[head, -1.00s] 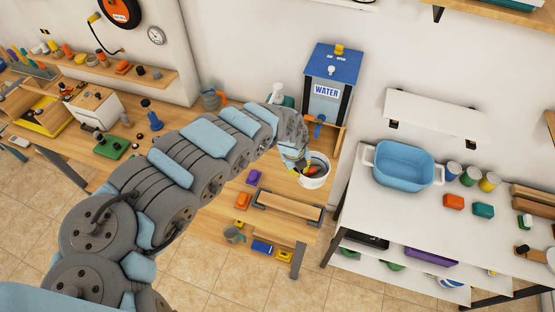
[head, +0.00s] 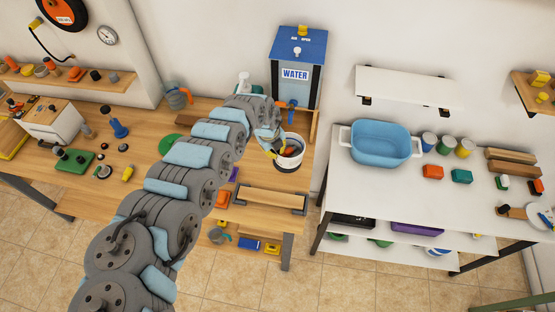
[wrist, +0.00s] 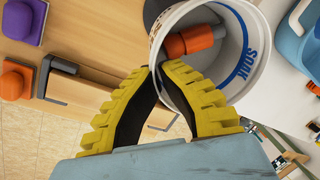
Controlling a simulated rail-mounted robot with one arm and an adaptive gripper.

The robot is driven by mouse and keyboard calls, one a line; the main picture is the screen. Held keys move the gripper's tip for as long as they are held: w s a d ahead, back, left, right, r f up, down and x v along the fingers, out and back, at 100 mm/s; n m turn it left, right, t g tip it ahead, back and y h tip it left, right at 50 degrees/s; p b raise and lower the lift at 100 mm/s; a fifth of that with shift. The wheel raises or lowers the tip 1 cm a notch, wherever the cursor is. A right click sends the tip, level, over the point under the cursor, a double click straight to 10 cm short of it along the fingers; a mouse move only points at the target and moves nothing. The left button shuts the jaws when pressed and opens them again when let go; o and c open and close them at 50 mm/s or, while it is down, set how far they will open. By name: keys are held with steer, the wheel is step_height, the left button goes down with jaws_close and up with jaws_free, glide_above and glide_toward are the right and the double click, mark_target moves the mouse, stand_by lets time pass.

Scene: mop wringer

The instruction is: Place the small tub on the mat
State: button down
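The small white tub (head: 289,162), lettered SOAK on its wall, is at the right end of the wooden bench, in front of the water dispenser. It also shows in the wrist view (wrist: 248,50), with an orange and grey thing (wrist: 192,42) inside. My gripper (head: 274,150) is at its left rim. In the wrist view my yellow fingers (wrist: 156,72) close on the tub's wall, one outside and one over the opening. I cannot tell whether the tub touches the bench. A flat green round thing (head: 171,144), partly behind my arm, may be the mat.
The blue-topped water dispenser (head: 296,75) stands close behind the tub. A wooden rack (head: 270,198) is in front of it. At right, a white table (head: 400,185) holds a large blue basin (head: 381,145), cans and blocks. A tiled floor gap separates the two.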

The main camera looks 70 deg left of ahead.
steer(key=shift+w+a+f+b, duration=0.15)
steer(key=shift+a+f+b, duration=0.2)
steer(key=shift+f+b, duration=0.45)
steer(key=shift+w+a+f+b, duration=0.15)
steer(key=shift+a+f+b, duration=0.2)
steer(key=shift+b, duration=0.7)
steer(key=shift+a+b, duration=0.15)
steer(key=shift+b, duration=0.2)
steer(key=shift+w, duration=0.1)
steer(key=b, duration=0.1)
steer(key=f+b, duration=0.1)
steer(key=shift+w+a+f+b, duration=0.15)
steer(key=shift+a+b, duration=0.2)
steer(key=shift+a, duration=0.05)
steer(key=shift+s+b+x, duration=0.25)
steer(key=shift+b+x, duration=0.8)
steer(key=shift+x, duration=0.2)
steer(key=shift+f, duration=0.2)
steer(key=c, duration=1.2)
jaws_free()
steer(key=shift+c, duration=0.2)
steer(key=shift+r, duration=0.1)
